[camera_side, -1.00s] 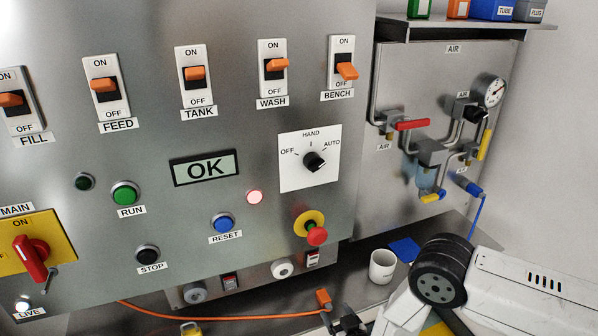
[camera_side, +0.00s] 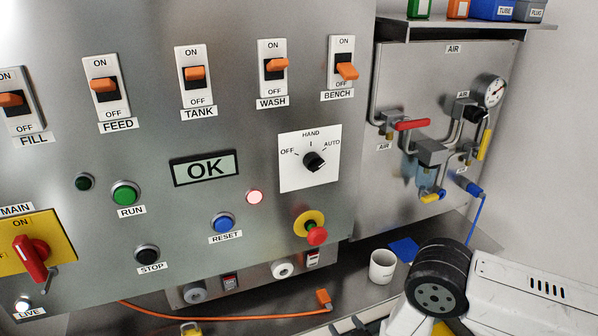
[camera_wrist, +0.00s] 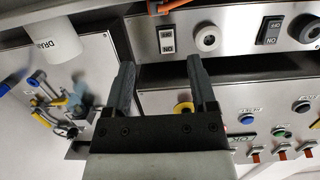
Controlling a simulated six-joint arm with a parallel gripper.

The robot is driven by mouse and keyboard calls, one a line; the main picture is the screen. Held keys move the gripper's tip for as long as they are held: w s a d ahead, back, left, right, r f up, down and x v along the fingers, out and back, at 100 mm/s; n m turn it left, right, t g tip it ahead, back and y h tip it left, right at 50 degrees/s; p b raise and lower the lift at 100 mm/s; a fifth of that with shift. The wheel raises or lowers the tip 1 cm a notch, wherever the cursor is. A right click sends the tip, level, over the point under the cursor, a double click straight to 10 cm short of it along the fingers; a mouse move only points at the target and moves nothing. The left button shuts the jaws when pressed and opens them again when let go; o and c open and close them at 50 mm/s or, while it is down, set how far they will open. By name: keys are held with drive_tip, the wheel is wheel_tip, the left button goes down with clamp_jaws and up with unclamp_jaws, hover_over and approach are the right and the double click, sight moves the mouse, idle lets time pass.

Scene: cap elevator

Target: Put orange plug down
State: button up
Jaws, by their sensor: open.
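The orange plug (camera_side: 323,299) rests on the grey bench at the end of its orange cord (camera_side: 220,317), in front of the lower box with sockets. In the wrist view the plug (camera_wrist: 153,7) is at the top edge, partly cut off. My gripper (camera_wrist: 161,68) is open, with its two dark fingers apart and nothing between them. In the side view only parts of its fingers show at the bottom edge, just below the plug and apart from it.
The lower box has round sockets (camera_side: 282,269) and rocker switches. A red-and-yellow stop button (camera_side: 316,235) juts from the panel above.

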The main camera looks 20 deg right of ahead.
drive_tip(key=shift+w, duration=0.1)
drive_tip(key=w+d+r+g, duration=0.1)
drive_tip(key=d+r+g, duration=0.2)
drive_tip(key=r, duration=0.4)
drive_tip(key=w+d+r+g, duration=0.2)
drive_tip(key=d+r+g, duration=0.2)
drive_tip(key=r, duration=0.2)
drive_tip(key=s+d+r+g, duration=0.3)
drive_tip(key=s+d+r, duration=0.2)
drive_tip(key=s, duration=0.4)
drive_tip(key=s+d+r+g, duration=0.3)
drive_tip(key=s+d+r, duration=0.3)
drive_tip(key=s, duration=0.3)
drive_tip(key=shift+s+d+g, duration=0.2)
drive_tip(key=shift+d+g, duration=0.1)
drive_tip(key=shift+d, duration=0.2)
drive_tip(key=shift+r, duration=0.1)
